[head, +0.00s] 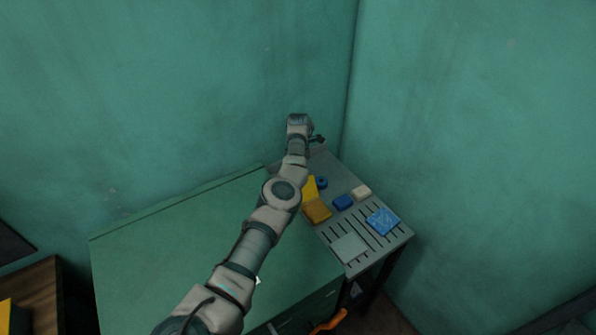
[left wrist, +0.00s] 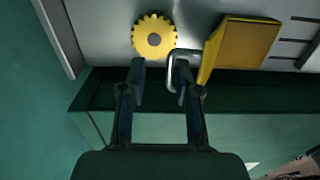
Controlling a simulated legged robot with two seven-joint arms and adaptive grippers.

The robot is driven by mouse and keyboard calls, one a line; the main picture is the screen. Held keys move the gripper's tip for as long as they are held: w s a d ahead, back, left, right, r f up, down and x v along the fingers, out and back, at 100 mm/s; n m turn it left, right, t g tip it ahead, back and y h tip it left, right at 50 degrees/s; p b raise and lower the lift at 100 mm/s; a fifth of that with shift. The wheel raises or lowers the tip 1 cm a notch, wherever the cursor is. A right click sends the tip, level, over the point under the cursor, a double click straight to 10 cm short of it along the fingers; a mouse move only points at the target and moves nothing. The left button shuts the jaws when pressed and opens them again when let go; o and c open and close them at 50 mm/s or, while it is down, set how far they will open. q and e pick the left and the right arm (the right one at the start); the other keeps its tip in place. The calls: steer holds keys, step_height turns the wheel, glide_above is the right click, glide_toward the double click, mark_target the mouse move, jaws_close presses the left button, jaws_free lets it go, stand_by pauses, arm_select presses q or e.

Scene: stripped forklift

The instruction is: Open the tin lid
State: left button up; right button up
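A yellow box-like thing (left wrist: 246,48), possibly the tin, sits on the grey table at the upper right of the left wrist view. In the head view this yellow thing (head: 317,210) is partly behind my left arm, and I cannot tell whether its lid is open. My left gripper (left wrist: 162,68) is open, its two fingers apart, left of the yellow box. A grey metal loop (left wrist: 173,58) lies at the right finger; contact is unclear. In the head view the left gripper (head: 317,139) is small at the table's far end. My right gripper is not in view.
A yellow gear (left wrist: 154,37) lies just beyond the fingertips. The slotted grey table (head: 397,238) also holds a blue ring (head: 321,182), blue block (head: 343,202), cream block (head: 361,192) and blue square (head: 383,221). A green cabinet (head: 190,245) adjoins it; green walls close the corner.

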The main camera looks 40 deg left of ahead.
arm_select(q)
step_height(320, 180, up, 12)
stand_by(0.6)
steer(key=shift+f, duration=0.15)
stand_by(0.3)
